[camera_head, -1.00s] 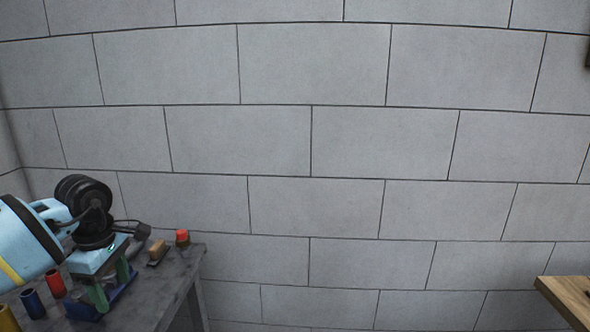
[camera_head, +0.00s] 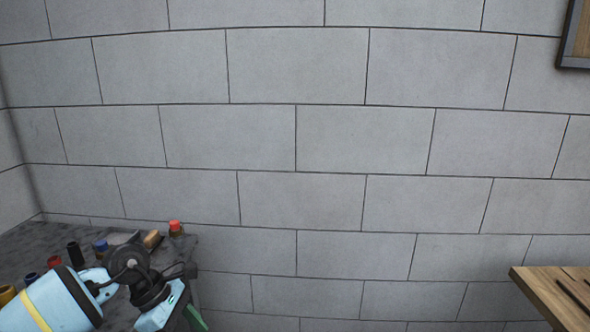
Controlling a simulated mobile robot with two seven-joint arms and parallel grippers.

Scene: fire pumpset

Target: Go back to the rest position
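My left arm, light blue with black joints, comes in from the lower left over the grey table. My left gripper (camera_head: 190,320) is at the bottom edge of the picture, at the table's right side. Only its light blue body and a bit of green finger show; the fingertips are cut off by the edge, so its opening is hidden. My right gripper is not in view.
The grey table (camera_head: 40,236) holds several small coloured cylinders, a tan block (camera_head: 152,239) and a red-capped bottle (camera_head: 175,229). A wooden table (camera_head: 545,290) stands at lower right. A framed board (camera_head: 575,45) hangs upper right. Bare block wall lies between.

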